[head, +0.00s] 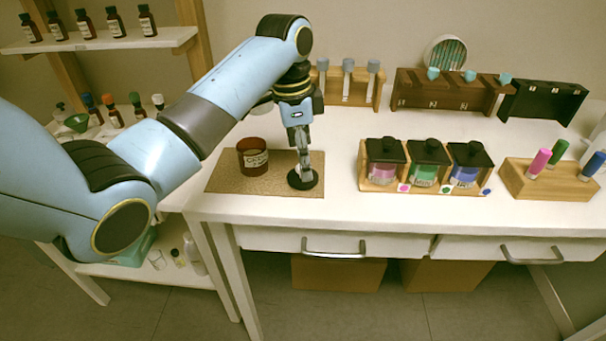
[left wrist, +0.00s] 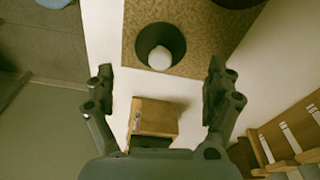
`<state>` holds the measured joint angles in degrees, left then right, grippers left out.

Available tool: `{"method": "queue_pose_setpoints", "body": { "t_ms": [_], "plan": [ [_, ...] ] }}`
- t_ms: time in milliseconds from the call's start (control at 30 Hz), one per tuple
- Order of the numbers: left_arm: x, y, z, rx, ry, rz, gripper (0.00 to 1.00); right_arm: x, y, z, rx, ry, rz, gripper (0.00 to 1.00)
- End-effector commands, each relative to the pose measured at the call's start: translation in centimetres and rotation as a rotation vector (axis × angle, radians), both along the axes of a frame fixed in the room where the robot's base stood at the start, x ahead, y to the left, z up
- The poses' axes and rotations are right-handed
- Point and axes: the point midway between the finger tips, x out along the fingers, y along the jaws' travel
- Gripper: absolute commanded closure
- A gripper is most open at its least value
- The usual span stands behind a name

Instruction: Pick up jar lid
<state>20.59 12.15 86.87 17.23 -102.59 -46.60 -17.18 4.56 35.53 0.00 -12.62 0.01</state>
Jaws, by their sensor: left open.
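The jar lid (head: 303,181) is a flat black disc lying on the brown speckled mat (head: 228,183), near its right edge. In the left wrist view the lid (left wrist: 176,37) shows a pale round knob on top. My left gripper (head: 304,163) points down just above the lid. In the left wrist view its two fingers are spread wide and empty, and the lid lies ahead of the gap between them (left wrist: 160,84). An open brown jar (head: 253,157) with a label stands on the mat left of the lid. My right gripper is not in view.
A wooden holder (head: 373,186) with several black-lidded bottles stands right of the mat. A wooden block (head: 543,185) with coloured vials is farther right. Racks (head: 440,96) line the back. White table (head: 335,190) is clear between mat and bottle holder.

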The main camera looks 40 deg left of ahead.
Motion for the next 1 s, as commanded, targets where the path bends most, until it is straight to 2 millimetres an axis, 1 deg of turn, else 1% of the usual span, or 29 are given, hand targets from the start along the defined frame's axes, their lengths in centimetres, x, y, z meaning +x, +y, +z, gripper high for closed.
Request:
{"method": "queue_pose_setpoints", "body": {
  "t_ms": [100,200,300,500,900,1000],
  "plan": [
    [-0.2,0.1,-2.0,0.000,0.004,0.001,0.12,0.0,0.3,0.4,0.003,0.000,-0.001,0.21],
    [-0.1,-0.1,-3.3,0.000,0.003,0.001,0.12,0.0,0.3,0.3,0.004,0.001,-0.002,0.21],
    [0.0,-0.1,-3.8,0.001,0.001,0.001,0.12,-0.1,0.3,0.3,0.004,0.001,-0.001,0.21],
    [0.0,-0.1,-3.8,0.001,0.001,0.000,0.12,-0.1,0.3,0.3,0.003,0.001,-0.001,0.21],
    [0.0,-0.1,-3.8,0.001,0.001,0.001,0.64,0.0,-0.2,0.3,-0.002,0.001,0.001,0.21],
    [0.0,-0.1,-3.8,0.001,0.000,0.001,0.64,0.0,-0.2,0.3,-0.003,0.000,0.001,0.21]
  ]
}}
